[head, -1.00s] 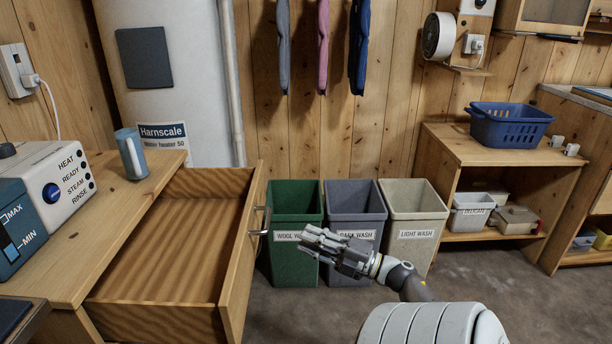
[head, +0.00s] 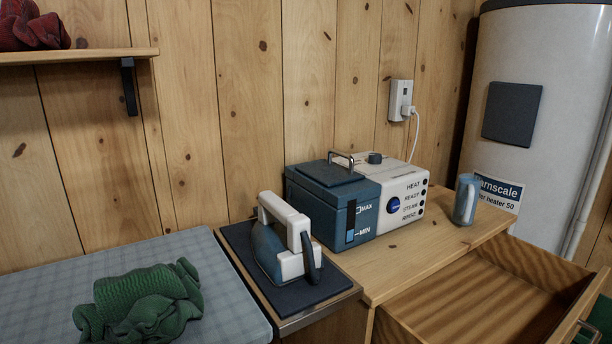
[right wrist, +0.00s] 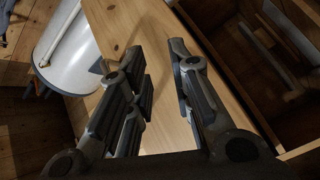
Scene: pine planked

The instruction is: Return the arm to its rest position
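My right gripper (right wrist: 158,62) shows in the right wrist view with its two dark fingers spread and nothing between them. A pale wooden surface (right wrist: 145,25) lies behind the fingers; I cannot tell how far below. My right arm and gripper are not in the head view now. My left arm and gripper are in neither current view.
The open drawer (head: 510,290) juts out at lower right in the head view. Green cloth (head: 140,300) lies on the ironing surface. The water heater (head: 520,50) stands behind.

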